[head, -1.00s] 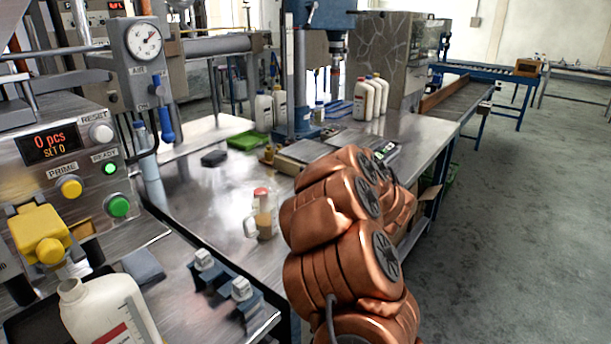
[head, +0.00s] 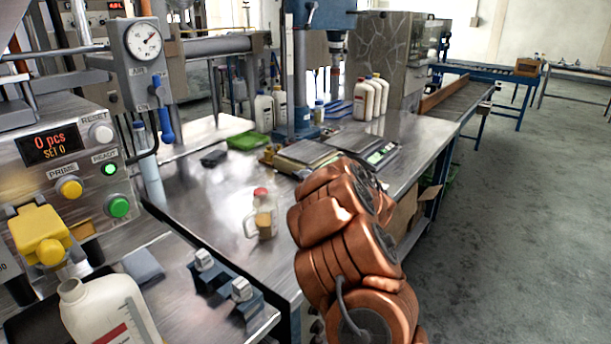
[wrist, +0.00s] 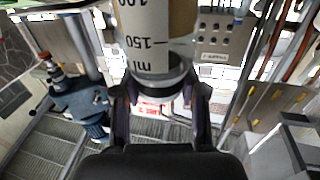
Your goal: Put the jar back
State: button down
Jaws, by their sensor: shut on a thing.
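A clear jar with black markings, including 150 and ml (wrist: 150,35), fills the top middle of the wrist view. It has a dark band near its lower end. My gripper (wrist: 162,108) is shut on this jar, with a dark finger on each side of its end. In the head view my copper arm hides the gripper and the held jar. A small clear jug with a red cap and amber contents (head: 262,212) stands on the metal table (head: 215,255).
Scales (head: 307,152) lie beyond my arm, near a green tray (head: 248,141). White bottles (head: 368,98) stand by the blue press (head: 304,70). A large white jug (head: 105,312) is at the front left, by the control panel (head: 60,150). Open floor (head: 530,220) lies right.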

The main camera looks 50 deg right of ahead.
jog(key=c, duration=0.6)
grip_release()
jog(key=shift+c, duration=0.2)
jog(key=shift+s, duration=0.3)
jog(key=s+a, duration=0.1)
jog(key=s, duration=1)
jog(key=shift+s+a, duration=0.2)
jog(key=shift+a, duration=0.15)
jog(key=shift+r, duration=0.1)
